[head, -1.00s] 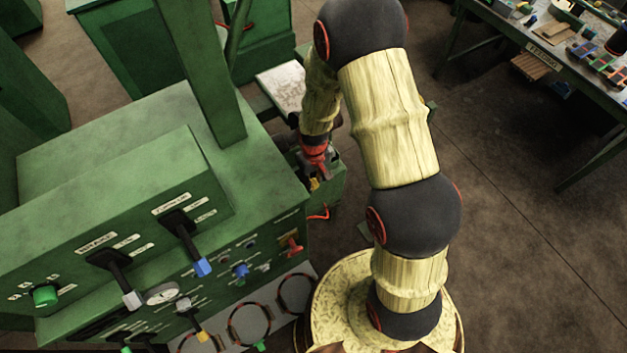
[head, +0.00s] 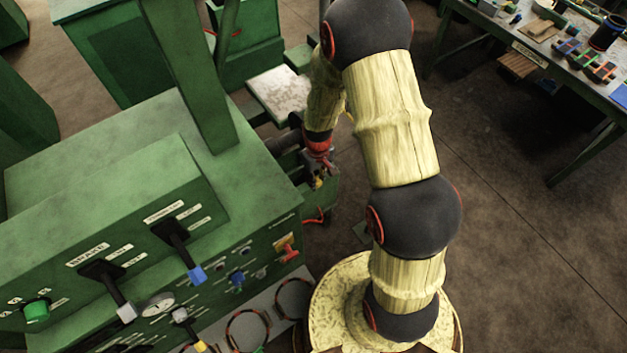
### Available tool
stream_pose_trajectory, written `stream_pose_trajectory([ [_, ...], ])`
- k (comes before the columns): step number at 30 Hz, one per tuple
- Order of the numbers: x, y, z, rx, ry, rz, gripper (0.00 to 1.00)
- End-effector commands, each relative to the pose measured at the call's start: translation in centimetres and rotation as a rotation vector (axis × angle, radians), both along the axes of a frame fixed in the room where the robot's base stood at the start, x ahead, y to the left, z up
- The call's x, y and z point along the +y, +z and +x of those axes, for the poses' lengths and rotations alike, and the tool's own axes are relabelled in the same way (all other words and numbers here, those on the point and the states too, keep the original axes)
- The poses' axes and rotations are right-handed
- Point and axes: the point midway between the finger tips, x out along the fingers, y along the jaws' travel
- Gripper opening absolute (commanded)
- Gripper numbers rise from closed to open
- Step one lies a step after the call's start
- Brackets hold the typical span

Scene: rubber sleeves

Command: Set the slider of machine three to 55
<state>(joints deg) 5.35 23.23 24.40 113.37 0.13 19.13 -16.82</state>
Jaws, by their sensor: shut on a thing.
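My gripper (head: 319,172) is at the far right end of the big green machine (head: 245,165), beyond its corner, and shows only small below my red wrist. It is shut at a low green part (head: 327,197) of the machinery there. A small yellow piece (head: 318,183) shows at the fingertips. My arm and wrist hide much of this spot. I cannot make out the slider, its scale or a machine number, nor tell whether the yellow piece is the slider's knob.
The near panel has a lever with a blue end (head: 197,274), a lever with a grey end (head: 127,312), a round gauge (head: 158,304) and a green knob (head: 37,310). A workbench (head: 540,62) with several small things stands at the back right. The floor on the right is clear.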

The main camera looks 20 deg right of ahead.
Motion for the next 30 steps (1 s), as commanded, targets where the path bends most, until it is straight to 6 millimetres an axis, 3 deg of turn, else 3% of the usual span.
stream_pose_trajectory([
  [1,-0.3,0.1,0.2,-0.005,-0.005,-0.002,0.0],
  [2,-0.4,0.1,0.2,-0.005,-0.005,-0.002,0.24],
  [9,-0.3,0.1,0.2,-0.004,-0.004,-0.001,0.37],
  [20,-0.2,0.5,0.2,-0.005,-0.002,-0.001,0.38],
  [23,-0.2,1.5,0.2,-0.006,-0.002,-0.002,0.38],
  [30,-0.2,6.2,0.2,-0.007,-0.003,-0.002,0.38],
])
